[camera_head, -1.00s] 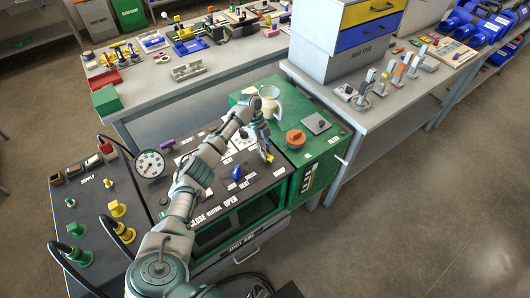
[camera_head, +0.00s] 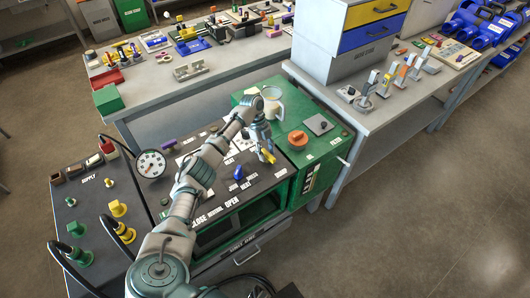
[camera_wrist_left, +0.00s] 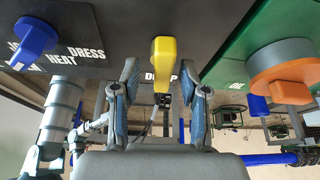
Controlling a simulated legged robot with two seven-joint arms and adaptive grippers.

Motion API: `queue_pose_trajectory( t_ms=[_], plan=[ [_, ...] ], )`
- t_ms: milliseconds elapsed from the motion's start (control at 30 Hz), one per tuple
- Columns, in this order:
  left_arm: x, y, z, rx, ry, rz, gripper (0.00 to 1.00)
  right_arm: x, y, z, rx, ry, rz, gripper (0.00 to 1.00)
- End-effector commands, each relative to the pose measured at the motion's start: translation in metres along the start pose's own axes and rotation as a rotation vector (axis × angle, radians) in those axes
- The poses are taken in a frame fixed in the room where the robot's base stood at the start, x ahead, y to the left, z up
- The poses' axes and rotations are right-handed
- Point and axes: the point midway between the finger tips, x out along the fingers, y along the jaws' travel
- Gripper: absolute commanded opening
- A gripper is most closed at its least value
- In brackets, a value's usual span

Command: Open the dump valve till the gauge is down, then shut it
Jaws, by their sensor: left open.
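The dump valve's yellow handle (camera_head: 268,157) sits at the right side of the dark panel, by the green box. In the left wrist view the yellow handle (camera_wrist_left: 163,62) stands in the gap between the fingers, above a partly covered label. My left gripper (camera_head: 262,146) is over the valve and open; its fingertips (camera_wrist_left: 161,75) lie on either side of the handle, apart from it. The round white gauge (camera_head: 151,164) stands at the panel's back left; its needle is too small to read surely. My right gripper is not in view.
A blue knob (camera_head: 238,173) sits left of the valve. An orange knob (camera_head: 297,138) and a pale jug (camera_head: 272,94) are on the green box (camera_head: 330,146). Yellow fittings (camera_head: 118,208) with black hoses are at the left. Benches with tools stand behind.

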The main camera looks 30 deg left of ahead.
Motion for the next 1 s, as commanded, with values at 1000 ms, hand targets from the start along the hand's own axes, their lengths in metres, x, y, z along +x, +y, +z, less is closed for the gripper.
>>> queue_pose_trajectory(
  t_ms=[1000],
  plan=[
    [-0.12,0.002,0.002,0.0,0.001,0.0,0.44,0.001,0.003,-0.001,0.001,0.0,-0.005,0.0]
  ],
)
